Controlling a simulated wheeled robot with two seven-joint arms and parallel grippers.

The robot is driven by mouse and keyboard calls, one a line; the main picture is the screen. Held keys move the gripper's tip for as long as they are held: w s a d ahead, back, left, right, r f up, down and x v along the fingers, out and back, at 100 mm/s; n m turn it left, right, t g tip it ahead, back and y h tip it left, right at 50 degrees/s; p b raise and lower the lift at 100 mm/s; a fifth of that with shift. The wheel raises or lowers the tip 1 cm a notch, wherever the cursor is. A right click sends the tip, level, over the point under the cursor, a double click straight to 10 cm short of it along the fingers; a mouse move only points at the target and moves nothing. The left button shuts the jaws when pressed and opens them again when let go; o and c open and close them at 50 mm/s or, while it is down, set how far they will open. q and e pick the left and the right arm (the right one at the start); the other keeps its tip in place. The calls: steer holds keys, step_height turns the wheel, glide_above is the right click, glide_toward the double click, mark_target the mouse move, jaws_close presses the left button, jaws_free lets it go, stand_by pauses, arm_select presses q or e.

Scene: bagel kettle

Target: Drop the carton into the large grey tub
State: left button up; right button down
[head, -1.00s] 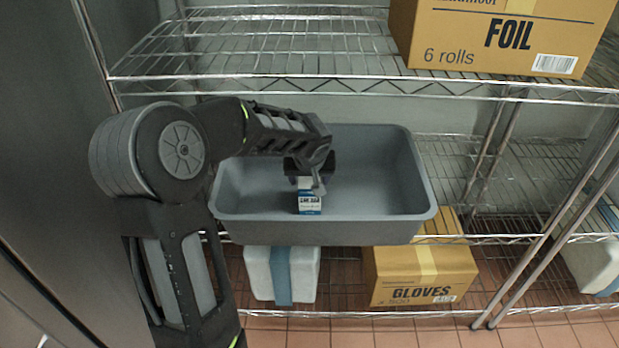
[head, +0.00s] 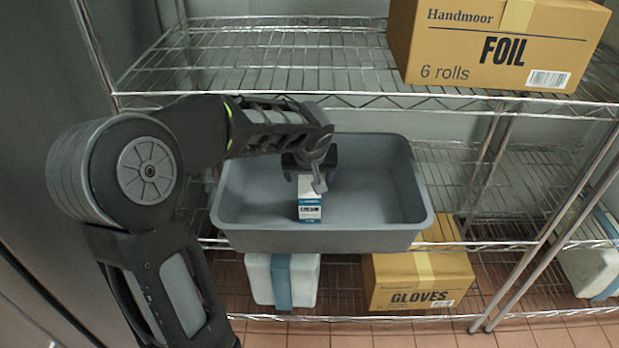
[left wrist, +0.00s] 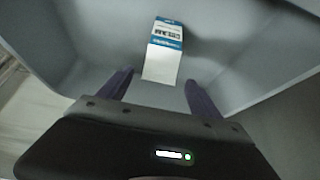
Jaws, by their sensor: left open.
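The carton (head: 310,207), small and white with blue bands, is inside the large grey tub (head: 392,190), left of its middle. It looks upright in the head view, its top partly hidden by my left gripper (head: 316,182). In the left wrist view the carton (left wrist: 163,52) is just beyond the tips of my left gripper (left wrist: 157,84), whose two fingers are apart with nothing between them. The tub's grey inside (left wrist: 235,60) surrounds the carton there. My right gripper is not in view.
The tub stands on a wire shelf. A foil box (head: 500,50) sits on the shelf above, to the right. A gloves box (head: 415,280) and a white container with a blue band (head: 258,278) are below. The tub's right half is empty.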

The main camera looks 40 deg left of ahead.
arm_select(q)
steer(key=v, duration=0.5)
stand_by(0.5)
steer(key=shift+f, duration=0.1)
